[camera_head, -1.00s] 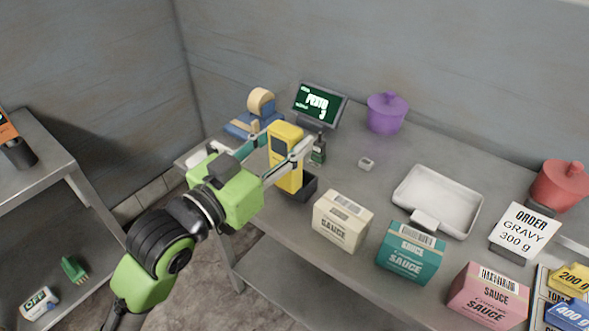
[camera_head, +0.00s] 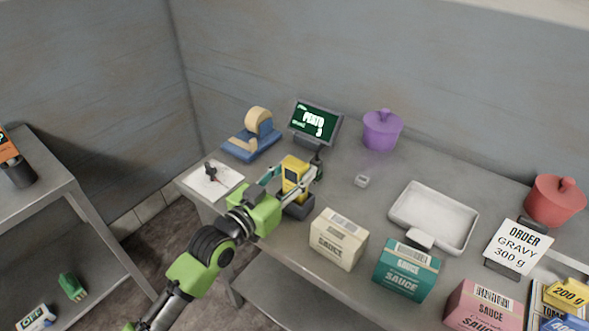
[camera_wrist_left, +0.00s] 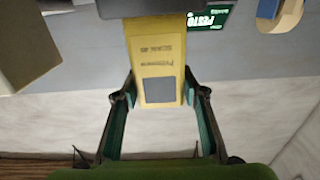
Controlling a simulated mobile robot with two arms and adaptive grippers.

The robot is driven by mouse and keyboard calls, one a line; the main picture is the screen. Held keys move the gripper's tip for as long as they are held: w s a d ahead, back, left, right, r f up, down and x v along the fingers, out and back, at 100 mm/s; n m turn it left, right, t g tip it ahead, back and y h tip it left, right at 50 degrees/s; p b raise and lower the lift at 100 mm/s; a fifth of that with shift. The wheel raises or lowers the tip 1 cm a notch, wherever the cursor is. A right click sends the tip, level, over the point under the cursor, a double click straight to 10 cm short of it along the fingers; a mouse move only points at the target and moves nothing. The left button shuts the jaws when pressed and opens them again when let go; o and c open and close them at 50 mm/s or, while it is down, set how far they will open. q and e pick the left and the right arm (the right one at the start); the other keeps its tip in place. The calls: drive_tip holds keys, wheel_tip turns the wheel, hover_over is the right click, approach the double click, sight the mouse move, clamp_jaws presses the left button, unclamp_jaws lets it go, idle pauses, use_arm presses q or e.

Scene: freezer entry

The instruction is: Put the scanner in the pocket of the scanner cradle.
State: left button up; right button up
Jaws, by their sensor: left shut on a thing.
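The yellow scanner (camera_head: 294,172) stands roughly upright at the dark scanner cradle (camera_head: 299,209) near the table's front left edge. My left gripper (camera_head: 295,179) is shut on its sides. In the left wrist view the scanner (camera_wrist_left: 157,50) shows between the fingers, its far end meeting the dark cradle (camera_wrist_left: 160,7). The scanner's lower end is hidden at the cradle and seems to be inside the pocket; how deep, I cannot tell. My right gripper is not in view.
A cream sauce box (camera_head: 338,239) stands just right of the cradle, with a teal one (camera_head: 406,270) beyond. Behind are a display (camera_head: 315,122) and a blue tape dispenser (camera_head: 250,143). A white sheet (camera_head: 212,181) lies to the left.

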use_arm(q)
drive_tip(key=o, duration=0.9)
drive_tip(key=shift+f, duration=0.15)
drive_tip(key=shift+c, duration=0.2)
drive_tip(key=o, duration=0.4)
drive_tip(key=shift+b+v, duration=1)
drive_tip(key=shift+v, duration=5.05)
